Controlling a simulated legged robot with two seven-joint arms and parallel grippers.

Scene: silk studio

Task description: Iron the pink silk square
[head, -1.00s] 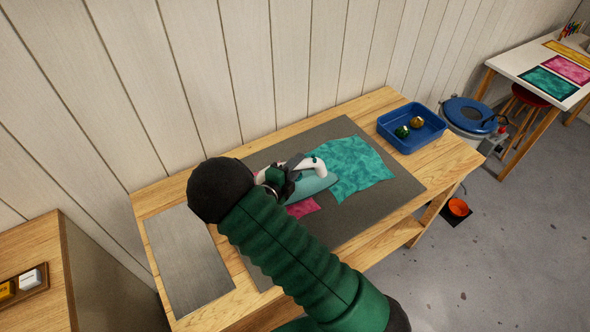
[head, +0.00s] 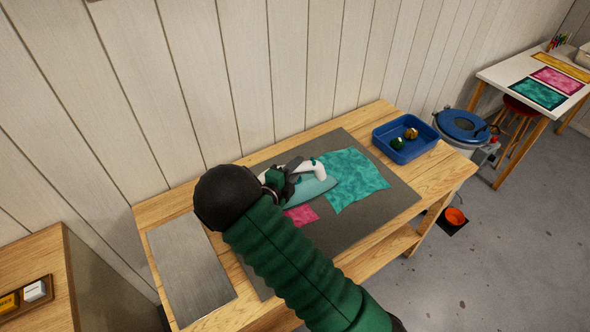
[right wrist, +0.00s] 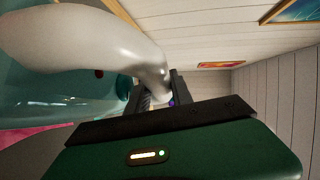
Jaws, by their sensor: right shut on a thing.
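The pink silk square (head: 302,215) lies on the grey mat (head: 375,222). My arm and the iron hide part of it. The iron, with a teal body (head: 318,188) and white handle (head: 306,170), is just behind the visible pink, beside the teal silk. I cannot tell whether its sole touches the pink silk or the mat. My right gripper (head: 280,182) is shut on the iron's handle. The right wrist view shows the white handle (right wrist: 90,40) at the gripper's fingers (right wrist: 155,92), with pink at lower left. My left gripper is not in view.
The teal silk (head: 356,180) lies right of the iron. A blue tray (head: 411,153) with two small balls stands at the table's back right. A grey metal plate (head: 190,270) lies at the left. The mat's front right is clear. A wooden wall stands behind.

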